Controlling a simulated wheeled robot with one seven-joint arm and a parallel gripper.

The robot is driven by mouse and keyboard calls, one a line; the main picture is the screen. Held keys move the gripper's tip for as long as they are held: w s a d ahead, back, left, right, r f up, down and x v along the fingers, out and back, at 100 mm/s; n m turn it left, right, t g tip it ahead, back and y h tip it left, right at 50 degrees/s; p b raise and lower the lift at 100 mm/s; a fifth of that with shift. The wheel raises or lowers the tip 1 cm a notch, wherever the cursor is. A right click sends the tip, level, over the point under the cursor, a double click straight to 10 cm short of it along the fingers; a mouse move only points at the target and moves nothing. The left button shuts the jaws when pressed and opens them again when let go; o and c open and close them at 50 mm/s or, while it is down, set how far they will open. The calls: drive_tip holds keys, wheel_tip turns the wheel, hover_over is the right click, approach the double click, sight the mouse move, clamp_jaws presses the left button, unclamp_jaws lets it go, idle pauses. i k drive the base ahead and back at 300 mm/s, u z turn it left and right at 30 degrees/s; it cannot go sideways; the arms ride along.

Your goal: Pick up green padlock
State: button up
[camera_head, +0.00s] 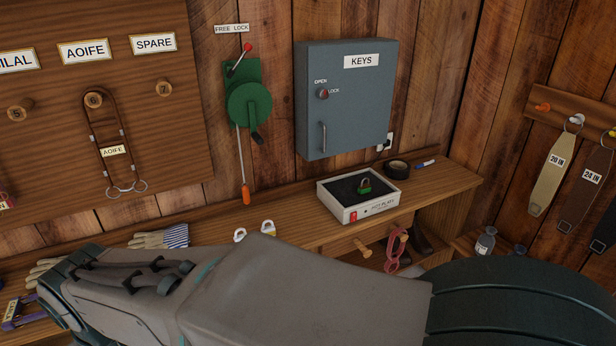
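The green padlock (364,186) is small, with a green body and a metal shackle. It sits on the black top of a white box (358,206), a plate device on the wooden shelf right of centre. My arm crosses the bottom of the head view, in front of the shelf, and hides part of it. My gripper is outside this view, so its opening and its place relative to the padlock do not show.
A grey key cabinet (346,98) hangs above the box. Black tape (397,168) and a marker (425,164) lie behind it. Two other padlocks (268,228) and gloves (160,237) lie to the left. A green lever mechanism (248,103) is on the wall.

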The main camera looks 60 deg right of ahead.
sight(364, 190)
drive_tip(key=z, duration=2.8)
drive_tip(key=i, duration=1.3)
drive_tip(key=u, duration=0.35)
